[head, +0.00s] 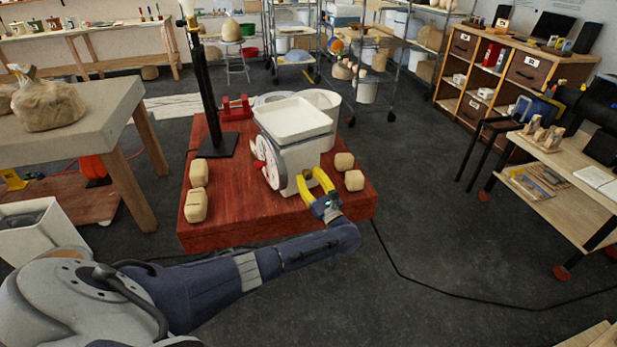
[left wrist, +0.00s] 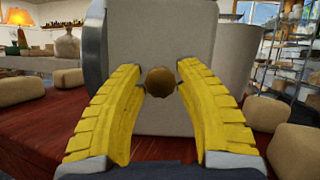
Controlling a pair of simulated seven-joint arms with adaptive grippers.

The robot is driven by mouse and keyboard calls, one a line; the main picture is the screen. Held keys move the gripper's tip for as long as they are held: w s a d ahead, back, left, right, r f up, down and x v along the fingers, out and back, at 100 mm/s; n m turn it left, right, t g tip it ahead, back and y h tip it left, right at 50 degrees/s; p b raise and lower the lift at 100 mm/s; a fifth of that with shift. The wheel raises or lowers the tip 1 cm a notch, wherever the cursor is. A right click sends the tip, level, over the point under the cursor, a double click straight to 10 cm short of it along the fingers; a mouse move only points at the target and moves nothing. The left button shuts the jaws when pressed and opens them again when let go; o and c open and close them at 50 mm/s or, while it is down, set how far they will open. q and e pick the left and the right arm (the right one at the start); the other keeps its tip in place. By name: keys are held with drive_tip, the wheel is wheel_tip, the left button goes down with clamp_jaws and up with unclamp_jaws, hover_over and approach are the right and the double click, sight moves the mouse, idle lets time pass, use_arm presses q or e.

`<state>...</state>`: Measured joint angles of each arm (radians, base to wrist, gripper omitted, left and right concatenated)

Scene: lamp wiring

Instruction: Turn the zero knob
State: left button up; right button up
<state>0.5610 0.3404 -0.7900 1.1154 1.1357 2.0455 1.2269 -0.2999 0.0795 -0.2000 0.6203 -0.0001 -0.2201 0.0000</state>
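A pale kitchen-type scale (head: 296,157) with a white tray (head: 294,118) on top and a round dial (head: 268,163) on its left side stands on a red table. In the left wrist view its flat grey side (left wrist: 160,35) faces me, with the round brown zero knob (left wrist: 160,81) sticking out. My left gripper (head: 311,178) has its yellow fingers apart, one on either side of the knob. In the left wrist view its fingertips (left wrist: 160,78) flank the knob with narrow gaps showing. My right gripper is not in view.
Several tan blocks (head: 196,205) lie on the red table (head: 240,222), some close to the scale's right side. A black lamp stand (head: 207,95) rises at the table's back left. A white bucket (head: 320,101) stands behind the scale.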

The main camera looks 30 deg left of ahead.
use_arm(q)
clamp_jaws()
drive_tip(key=shift+m+t, duration=0.4)
drive_tip(key=shift+m, duration=0.3)
drive_tip(key=m+t+h, duration=0.1)
drive_tip(key=m, duration=0.1)
drive_tip(key=m+t+h, duration=0.1)
drive_tip(key=m, duration=0.2)
drive_tip(key=shift+m, duration=0.3)
drive_tip(key=m+t+h, duration=0.1)
drive_tip(key=m, duration=0.2)
drive_tip(key=m+t+h, duration=0.1)
drive_tip(key=m, duration=0.2)
drive_tip(key=shift+a+r+h, duration=0.1)
drive_tip(key=shift+r+h, duration=0.05)
drive_tip(key=shift+h, duration=0.25)
drive_tip(key=m+h, duration=0.1)
drive_tip(key=m, duration=0.2)
drive_tip(key=m+h, duration=0.2)
drive_tip(key=m, duration=0.2)
drive_tip(key=shift+r+m, duration=0.1)
drive_tip(key=shift+m, duration=0.2)
drive_tip(key=m+g+h, duration=0.1)
drive_tip(key=m, duration=0.4)
drive_tip(key=shift+h, duration=0.3)
